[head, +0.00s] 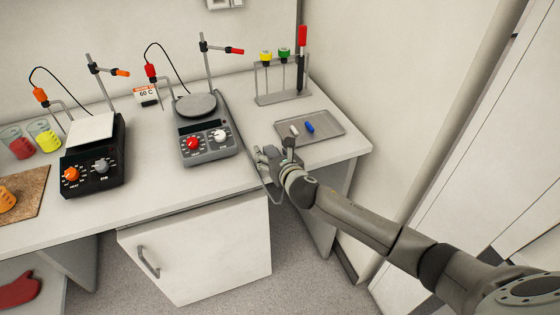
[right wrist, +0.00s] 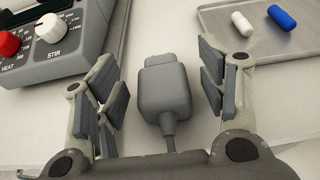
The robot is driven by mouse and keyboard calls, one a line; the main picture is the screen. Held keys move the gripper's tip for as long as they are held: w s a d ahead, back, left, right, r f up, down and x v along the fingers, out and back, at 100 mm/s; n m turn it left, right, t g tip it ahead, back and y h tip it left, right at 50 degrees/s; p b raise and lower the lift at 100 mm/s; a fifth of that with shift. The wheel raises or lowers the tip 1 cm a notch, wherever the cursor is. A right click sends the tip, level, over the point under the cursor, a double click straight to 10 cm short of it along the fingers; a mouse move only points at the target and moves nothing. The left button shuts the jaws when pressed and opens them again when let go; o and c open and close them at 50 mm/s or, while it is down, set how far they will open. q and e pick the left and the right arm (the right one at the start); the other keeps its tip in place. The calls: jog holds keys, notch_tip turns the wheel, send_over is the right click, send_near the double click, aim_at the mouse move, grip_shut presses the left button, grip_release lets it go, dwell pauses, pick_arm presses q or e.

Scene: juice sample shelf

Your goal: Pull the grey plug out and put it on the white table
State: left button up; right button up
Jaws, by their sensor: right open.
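The grey plug (right wrist: 163,95) shows in the right wrist view, with its narrower end pointing away from my wrist and its cord running back towards it. My right gripper (right wrist: 163,85) is open, with one finger on each side of the plug and a gap on both sides. The plug appears to lie over the white table, with no socket visible around it; I cannot tell if it touches the top. In the head view my right gripper (head: 277,158) is at the front edge of the white table (head: 228,180), and the plug is hard to make out there. My left gripper is not in view.
A grey stirrer hot plate (head: 210,146) stands left of my right gripper. A metal tray (head: 325,123) with a white and a blue bar lies just beyond it. A tube rack (head: 284,97) stands behind the tray. A black stirrer (head: 94,160) is further left.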

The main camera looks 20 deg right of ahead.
jog(key=v, duration=1.1)
jog(key=shift+s, duration=0.1)
jog(key=s+d+f+m+g+h, duration=0.1)
jog(key=s+d+f+m+g, duration=0.15)
jog(key=f+m, duration=0.6)
jog(key=s+d+f+m+g, duration=0.2)
jog(key=s+f+m, duration=0.15)
jog(key=f, duration=0.95)
jog(key=s+d+f+m+g+h, duration=0.1)
jog(key=s+d+f+m+g, duration=0.25)
jog(key=f, duration=0.75)
jog(key=s+f+m+g, duration=0.2)
jog(key=s+f+m, duration=0.7)
jog(key=s+f, duration=0.5)
jog(key=s+a+f+m+g, duration=0.1)
jog(key=s+f+m, duration=0.1)
jog(key=s, duration=0.6)
jog(key=s+a+f+m+g+y, duration=0.1)
jog(key=s+m, duration=0.3)
jog(key=s, duration=0.4)
jog(key=s+a+f+m+g, duration=0.1)
jog(key=s+a+f+m, duration=0.2)
jog(key=s, duration=0.6)
jog(key=shift+f+g, duration=0.3)
jog(key=shift+f, duration=0.05)
jog(key=shift+m, duration=0.25)
